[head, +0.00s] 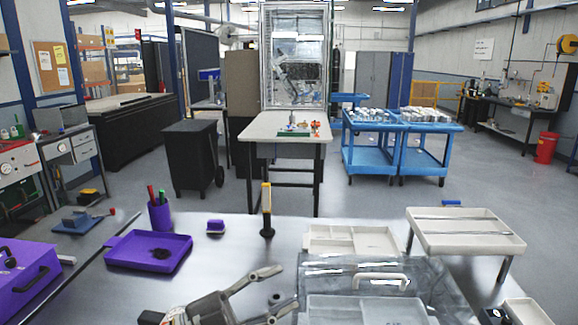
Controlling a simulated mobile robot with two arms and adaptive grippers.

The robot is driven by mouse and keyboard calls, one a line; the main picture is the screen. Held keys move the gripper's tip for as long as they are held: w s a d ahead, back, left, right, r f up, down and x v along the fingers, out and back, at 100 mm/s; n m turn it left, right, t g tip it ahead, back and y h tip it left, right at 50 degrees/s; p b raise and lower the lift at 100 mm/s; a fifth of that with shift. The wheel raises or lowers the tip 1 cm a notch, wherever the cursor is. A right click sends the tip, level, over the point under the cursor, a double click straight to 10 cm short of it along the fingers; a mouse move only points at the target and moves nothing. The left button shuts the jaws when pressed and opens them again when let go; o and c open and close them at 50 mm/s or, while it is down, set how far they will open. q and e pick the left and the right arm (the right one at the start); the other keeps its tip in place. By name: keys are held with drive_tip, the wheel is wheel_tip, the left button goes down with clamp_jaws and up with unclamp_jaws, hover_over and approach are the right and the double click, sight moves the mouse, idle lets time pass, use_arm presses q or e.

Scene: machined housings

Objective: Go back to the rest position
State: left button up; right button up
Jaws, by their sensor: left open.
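My left gripper (287,286) reaches in from the bottom of the head view over the metal table (225,262). Its two fingers are spread apart and point to the right, with nothing held between them. A small dark round piece (274,298) shows between the fingers; I cannot tell whether it lies on the table. My right gripper is not in view. Silver machined parts (425,114) stand on the blue carts (398,128) in the background.
A clear-lidded case (385,270) with a white handle is just right of my left gripper. Beside it stand a white divided tray (350,240) and a raised white tray (465,240). A purple tray (120,250), purple pen cup (160,215) and yellow-black tool (266,210) stand behind.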

use_arm(q)
drive_tip(key=w+a+n+t+y, duration=0.3)
drive_tip(key=a+n+t+y, duration=0.6)
drive_tip(key=n+t, duration=0.35)
drive_tip(key=s+a+f+n+g+y, duration=0.3)
drive_tip(key=a+f+n+g+y, duration=0.2)
drive_tip(key=a+f+n+y, duration=0.65)
drive_tip(key=s+d+f+m+g+h, duration=0.1)
drive_tip(key=s+f+m+g, duration=0.1)
drive_tip(key=s+f+g, duration=0.65)
drive_tip(key=s+d+f+m+g+h, duration=0.1)
drive_tip(key=s+d+f+g, duration=0.15)
drive_tip(key=s+f, duration=1)
drive_tip(key=s+f+g, duration=0.1)
drive_tip(key=s+f, duration=0.2)
drive_tip(key=f, duration=1)
drive_tip(key=s+f+g, duration=0.2)
drive_tip(key=f, duration=1.1)
drive_tip(key=s+a+f, duration=0.3)
drive_tip(key=s+f, duration=1.1)
drive_tip(key=s, duration=0.2)
drive_tip(key=shift+s+a+f+m+g, duration=0.2)
drive_tip(key=shift+a+m+g, duration=0.1)
drive_tip(key=shift+a+g, duration=0.1)
